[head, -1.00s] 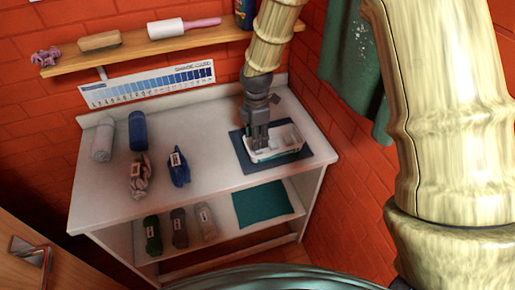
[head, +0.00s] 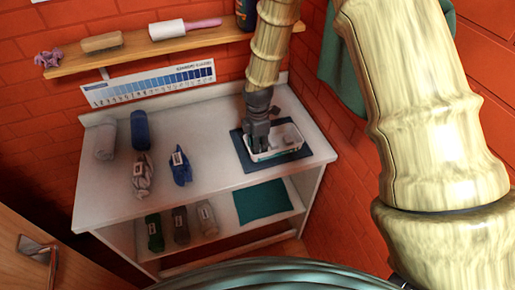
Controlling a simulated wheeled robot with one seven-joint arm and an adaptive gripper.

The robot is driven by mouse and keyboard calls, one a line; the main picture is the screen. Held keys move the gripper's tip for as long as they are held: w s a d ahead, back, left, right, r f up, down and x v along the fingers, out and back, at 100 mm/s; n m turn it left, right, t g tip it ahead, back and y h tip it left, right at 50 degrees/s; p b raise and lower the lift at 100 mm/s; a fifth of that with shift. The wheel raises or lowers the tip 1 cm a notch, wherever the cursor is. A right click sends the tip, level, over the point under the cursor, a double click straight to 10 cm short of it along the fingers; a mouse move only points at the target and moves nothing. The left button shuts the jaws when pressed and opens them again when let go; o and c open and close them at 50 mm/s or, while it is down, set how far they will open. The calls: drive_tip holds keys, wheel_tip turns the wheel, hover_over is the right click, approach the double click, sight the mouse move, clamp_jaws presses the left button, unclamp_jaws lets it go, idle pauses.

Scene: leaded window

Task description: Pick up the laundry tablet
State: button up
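A white tray (head: 296,152) lies on a dark blue mat (head: 243,156) at the right of the white counter. My gripper (head: 257,145) points down at the tray's left part, its fingertips at or inside the tray. The fingers are dark and small here, so I cannot tell whether they are open or shut. I cannot make out the laundry tablet; the gripper hides part of the tray's inside.
Two rolls, grey (head: 105,140) and blue (head: 139,131), and two tagged bundles, grey (head: 142,177) and blue (head: 180,168), lie on the counter. Several tagged bundles and a teal cloth (head: 263,202) lie on the lower shelf. A wall shelf (head: 140,50) hangs behind.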

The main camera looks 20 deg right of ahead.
idle(0.3)
wheel_tip(320, 180, up, 10)
drive_tip(key=b, duration=0.3)
idle(0.4)
